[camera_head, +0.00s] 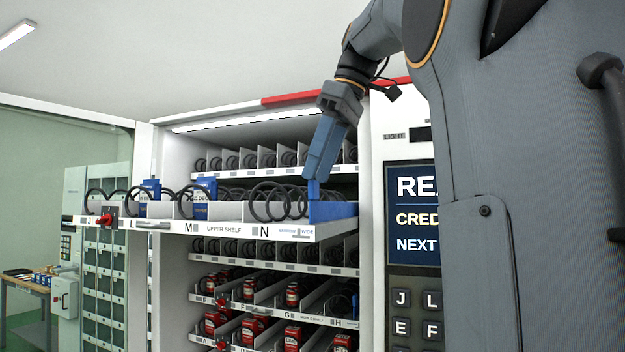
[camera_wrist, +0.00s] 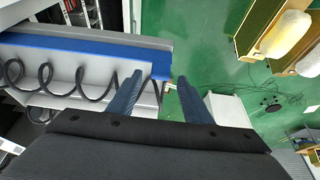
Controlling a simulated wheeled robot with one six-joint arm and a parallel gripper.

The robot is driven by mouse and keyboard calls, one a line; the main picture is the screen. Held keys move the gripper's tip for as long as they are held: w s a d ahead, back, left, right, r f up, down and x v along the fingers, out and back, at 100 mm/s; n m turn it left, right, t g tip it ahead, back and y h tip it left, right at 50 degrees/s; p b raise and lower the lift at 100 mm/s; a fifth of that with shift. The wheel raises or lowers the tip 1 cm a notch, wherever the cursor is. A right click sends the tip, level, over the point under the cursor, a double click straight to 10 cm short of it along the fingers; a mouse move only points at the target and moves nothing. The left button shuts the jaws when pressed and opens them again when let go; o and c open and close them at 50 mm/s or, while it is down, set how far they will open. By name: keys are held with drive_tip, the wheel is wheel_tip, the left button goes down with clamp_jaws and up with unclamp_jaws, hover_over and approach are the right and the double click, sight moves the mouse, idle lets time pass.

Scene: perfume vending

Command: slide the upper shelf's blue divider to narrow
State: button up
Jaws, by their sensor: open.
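The upper shelf (camera_head: 190,228) is pulled out of the machine. Its blue divider (camera_head: 336,210) stands at the shelf's right end, to the right of the N coil, with an upright blue tab at its front. The front label (camera_head: 295,232) by it shows a narrow/wide marking. In the wrist view the blue divider (camera_wrist: 85,46) runs along the shelf's side. My gripper (camera_head: 316,178) points down just above the divider's front end. In the wrist view my gripper (camera_wrist: 160,79) is open, its fingertips apart with the divider's blue end between them in the picture; contact cannot be told.
Black coils (camera_head: 268,200) and blue boxes (camera_head: 204,196) stand on the shelf to the left. A red knob (camera_head: 104,220) sits at its left front. The keypad panel (camera_head: 412,260) is close on the right.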

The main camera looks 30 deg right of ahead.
drive_tip(key=shift+x, duration=1.65)
clamp_jaws()
